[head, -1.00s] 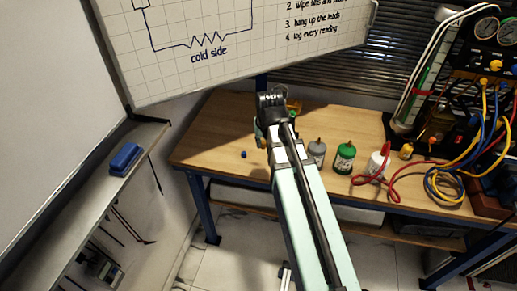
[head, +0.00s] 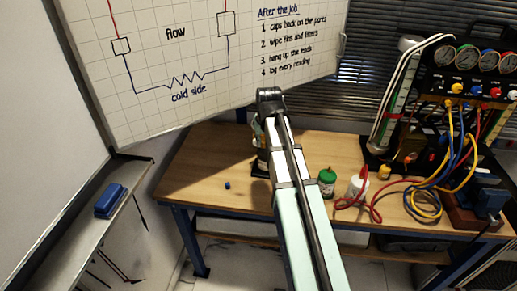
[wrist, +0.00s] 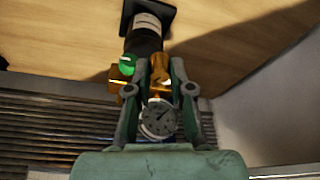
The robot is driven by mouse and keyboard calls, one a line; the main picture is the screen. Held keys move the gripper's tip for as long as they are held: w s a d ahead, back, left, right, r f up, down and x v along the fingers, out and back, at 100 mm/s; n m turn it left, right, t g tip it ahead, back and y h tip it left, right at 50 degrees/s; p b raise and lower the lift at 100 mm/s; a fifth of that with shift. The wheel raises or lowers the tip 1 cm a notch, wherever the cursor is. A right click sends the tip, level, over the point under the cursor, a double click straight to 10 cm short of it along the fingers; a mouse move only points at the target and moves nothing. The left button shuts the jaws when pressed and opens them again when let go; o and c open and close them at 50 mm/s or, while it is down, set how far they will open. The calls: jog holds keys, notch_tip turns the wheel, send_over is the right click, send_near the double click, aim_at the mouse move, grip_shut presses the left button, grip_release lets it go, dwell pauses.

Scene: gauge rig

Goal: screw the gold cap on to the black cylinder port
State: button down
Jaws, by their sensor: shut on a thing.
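In the wrist view my gripper (wrist: 161,68) is shut on the gold cap (wrist: 160,72), which shows between its fingertips. The cap is close beside the gold fitting at the head of the black cylinder (wrist: 145,40); I cannot tell if they touch. The cylinder carries a pale label and stands on a dark base (wrist: 149,14). A green part (wrist: 127,65) sits on the fitting, and a round dial gauge (wrist: 158,117) shows between the fingers. The port itself is hidden. In the head view my arm hides most of the cylinder and the gripper.
On the wooden bench (head: 205,165) are a small blue piece (head: 227,185), a green bottle (head: 327,183), a white bottle (head: 357,187) and coiled cables (head: 425,203). A gauge panel (head: 470,75) stands at right. The whiteboard (head: 190,50) hangs behind. The bench's left part is mostly clear.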

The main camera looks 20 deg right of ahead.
jog(key=shift+w+d+r+p, duration=0.35)
jog(key=shift+w+d+r, duration=0.75)
jog(key=shift+d+r, duration=0.2)
jog(key=shift+w+d+r+p, duration=0.35)
jog(key=shift+w+d+r, duration=0.85)
jog(key=shift+d, duration=0.2)
jog(key=shift+w+d+r+p, duration=0.35)
jog(key=shift+w+d+r, duration=0.7)
jog(key=shift+d+r, duration=0.3)
jog(key=shift+f, duration=0.1)
jog(key=shift+f+b, duration=0.9)
jog(key=shift+f, duration=1.65)
jog(key=shift+f, duration=1.35)
jog(key=shift+a+m, duration=0.1)
jog(key=shift+m, duration=0.2)
jog(key=m+h, duration=0.1)
jog(key=m, duration=0.3)
jog(key=shift+g, duration=0.3)
jog(key=shift+s+m, duration=0.1)
jog(key=shift+m, duration=0.3)
